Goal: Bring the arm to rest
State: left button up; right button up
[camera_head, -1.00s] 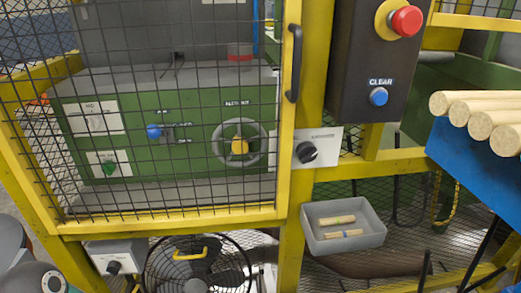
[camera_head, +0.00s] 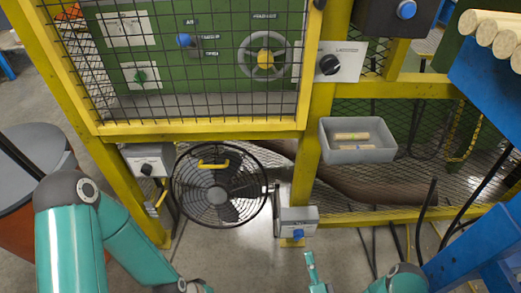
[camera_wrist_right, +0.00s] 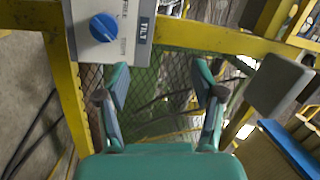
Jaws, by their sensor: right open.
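My right arm enters the head view at the bottom right. Part of its teal right gripper (camera_head: 312,268) shows at the bottom edge, just below a small grey box with a blue knob (camera_head: 298,222). In the right wrist view the gripper (camera_wrist_right: 162,85) has its two fingers spread apart, with nothing between them. The blue knob (camera_wrist_right: 104,28), on a plate marked TILT, is ahead and to the left of the fingers, apart from them. My left arm (camera_head: 90,240) comes in from the left and runs off the bottom edge; its gripper is out of sight.
A yellow frame with a mesh guard (camera_head: 200,60) closes off a green machine. A black fan (camera_head: 220,188) stands below it. A grey tray (camera_head: 358,154) holds short wooden pieces. A blue rack (camera_head: 490,80) with round wood rods is at the right. Cables hang at the lower right.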

jog(key=w+a+r+n+g+y, duration=0.2)
jog(key=w+a+r+n+g, duration=0.2)
jog(key=w+r+n+g, duration=0.4)
jog(key=s+f+n+g+h, duration=0.15)
jog(key=s+g, duration=0.35)
jog(key=s, duration=0.6)
jog(key=s+f+n+g, duration=0.1)
jog(key=s+f+g, duration=0.2)
jog(key=s+g, duration=0.55)
notch_tip(320, 180, up, 28)
jog(key=s+t+p, duration=0.2)
jog(key=p, duration=2.6)
jog(key=shift+s+d+n+t, duration=0.2)
jog(key=shift+s+n+t, duration=0.15)
